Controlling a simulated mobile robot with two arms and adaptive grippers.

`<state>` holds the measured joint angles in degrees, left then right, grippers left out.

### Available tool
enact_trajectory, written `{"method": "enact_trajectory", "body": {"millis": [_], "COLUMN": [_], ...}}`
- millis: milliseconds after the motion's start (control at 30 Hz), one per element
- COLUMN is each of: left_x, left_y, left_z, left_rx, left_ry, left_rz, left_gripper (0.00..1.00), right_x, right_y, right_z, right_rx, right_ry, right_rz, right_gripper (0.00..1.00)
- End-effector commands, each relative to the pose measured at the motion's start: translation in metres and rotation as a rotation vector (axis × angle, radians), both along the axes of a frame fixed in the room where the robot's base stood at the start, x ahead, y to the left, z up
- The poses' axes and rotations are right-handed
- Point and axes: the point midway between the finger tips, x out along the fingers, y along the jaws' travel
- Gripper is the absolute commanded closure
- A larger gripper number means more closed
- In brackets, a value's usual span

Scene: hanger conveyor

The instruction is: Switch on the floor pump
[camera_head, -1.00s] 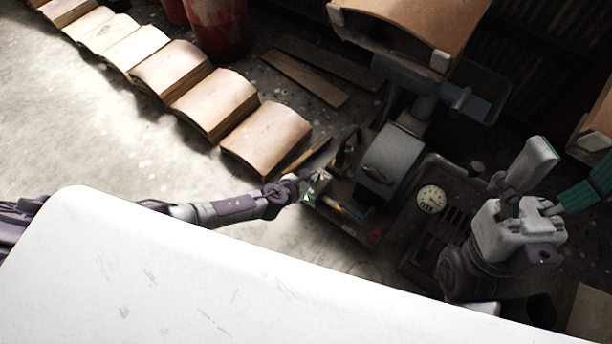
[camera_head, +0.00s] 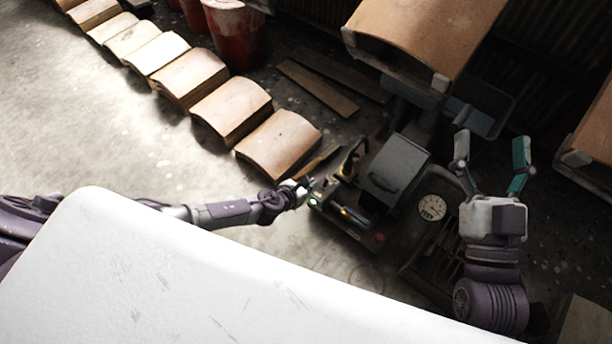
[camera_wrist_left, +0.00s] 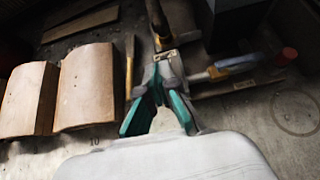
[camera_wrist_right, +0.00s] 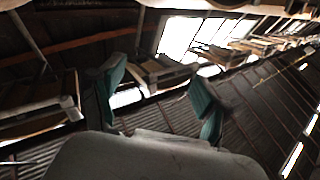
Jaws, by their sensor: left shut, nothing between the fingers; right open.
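The floor pump (camera_head: 398,168) is a dark grey machine on the floor, with a lidded box and a round white gauge (camera_head: 433,207). The red knob also shows in the left wrist view (camera_wrist_left: 288,55). My left gripper (camera_head: 302,185) is shut and empty, its tips close to the pump's left end; contact cannot be told. In the left wrist view its tips (camera_wrist_left: 162,62) meet near a small pale plate. My right gripper (camera_head: 491,148) is open and empty, pointing up, right of the gauge.
Curved tan blocks (camera_head: 279,143) lie in a row on the floor at the upper left. A red bucket (camera_head: 236,35) and planks (camera_head: 318,87) are behind. A large tan curved piece (camera_head: 428,40) stands above the pump. A white surface (camera_head: 190,275) fills the foreground.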

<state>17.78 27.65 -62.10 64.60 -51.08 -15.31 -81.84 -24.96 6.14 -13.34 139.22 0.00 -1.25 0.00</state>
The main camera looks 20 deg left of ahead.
Motion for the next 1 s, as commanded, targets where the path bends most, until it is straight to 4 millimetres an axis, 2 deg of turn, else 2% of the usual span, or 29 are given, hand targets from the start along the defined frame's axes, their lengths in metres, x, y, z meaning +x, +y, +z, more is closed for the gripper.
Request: {"method": "enact_trajectory", "body": {"millis": [100, 267, 400, 600, 800, 1000], "left_x": [-0.003, -0.007, -0.010, -0.015, -0.018, -0.018], "left_y": [0.001, 0.003, 0.004, 0.006, 0.007, 0.007], "left_z": [0.012, 0.024, 0.034, 0.046, 0.052, 0.053], "left_rx": [0.001, 0.002, 0.000, 0.002, 0.001, 0.001], "left_ry": [0.001, -0.001, 0.000, -0.001, 0.000, 0.000], "left_rz": [-0.001, 0.001, 0.000, 0.000, 0.000, 0.000], "left_gripper": [1.00, 1.00, 1.00, 1.00, 1.00, 1.00], "right_x": [0.007, 0.009, 0.001, -0.018, -0.035, -0.041], "right_y": [-0.002, -0.008, -0.015, -0.026, -0.034, -0.036], "right_z": [-0.024, -0.063, -0.097, -0.136, -0.158, -0.164], "right_rx": [-0.045, -0.104, -0.152, -0.210, -0.242, -0.251], "right_ry": [0.165, 0.389, 0.584, 0.824, 0.965, 1.006], "right_rz": [-0.010, -0.023, -0.036, -0.049, -0.059, -0.060], "right_gripper": [0.24, 0.24, 0.24, 0.24, 0.24, 0.24]}}
